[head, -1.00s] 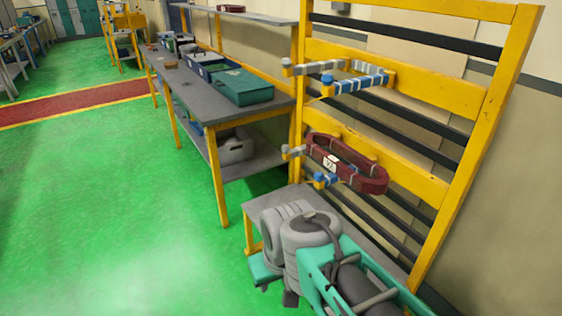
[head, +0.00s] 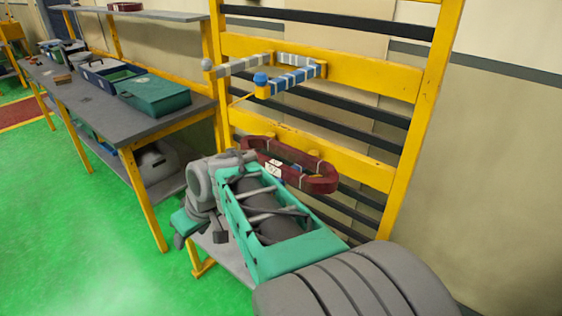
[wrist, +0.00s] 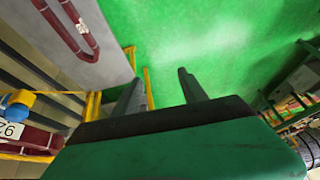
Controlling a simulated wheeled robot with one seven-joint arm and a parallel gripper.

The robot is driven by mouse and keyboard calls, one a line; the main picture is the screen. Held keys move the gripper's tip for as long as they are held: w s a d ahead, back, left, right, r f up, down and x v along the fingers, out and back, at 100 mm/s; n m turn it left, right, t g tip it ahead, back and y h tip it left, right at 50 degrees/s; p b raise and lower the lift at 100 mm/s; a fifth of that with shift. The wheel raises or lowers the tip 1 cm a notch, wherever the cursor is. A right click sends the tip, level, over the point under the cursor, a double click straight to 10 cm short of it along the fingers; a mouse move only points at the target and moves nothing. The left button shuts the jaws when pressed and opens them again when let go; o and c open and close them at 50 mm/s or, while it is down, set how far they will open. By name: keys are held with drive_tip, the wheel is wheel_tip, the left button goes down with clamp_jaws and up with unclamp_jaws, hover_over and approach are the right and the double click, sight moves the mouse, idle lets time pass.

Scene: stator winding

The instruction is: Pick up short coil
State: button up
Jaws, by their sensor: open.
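A dark red oblong coil (head: 318,178) with a white label hangs on the lower pegs of the yellow rack. In the wrist view, part of this coil (wrist: 40,139) shows at the lower left, by a blue-and-yellow peg end. A second dark red coil (wrist: 72,32) with a white label lies on a grey surface at the upper left of the wrist view. I cannot tell from size which is the short one. My gripper (wrist: 160,82) is open and empty, pointing down over the green floor beside that surface. In the head view my arm partly covers the lower pegs.
The yellow rack (head: 400,170) has striped upper pegs (head: 290,80) with nothing hanging on them. A grey workbench (head: 100,107) with a green bin (head: 155,96) stands to the left. Open green floor (head: 70,220) lies in front.

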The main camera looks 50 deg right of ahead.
drive_tip(key=w+d+t+b, duration=0.1)
drive_tip(key=w+d+t, duration=0.35)
drive_tip(key=d, duration=1.05)
drive_tip(key=t, duration=0.4)
approach(276, 163)
drive_tip(key=shift+w+a+b, duration=0.1)
drive_tip(key=shift+w+b, duration=0.3)
drive_tip(key=shift+w, duration=0.2)
drive_tip(key=x, duration=0.3)
drive_tip(key=p+x, duration=0.1)
drive_tip(key=x, duration=0.3)
drive_tip(key=shift+w+f, duration=0.15)
drive_tip(key=shift+f, duration=0.2)
drive_tip(key=shift+c, duration=0.2)
clamp_jaws()
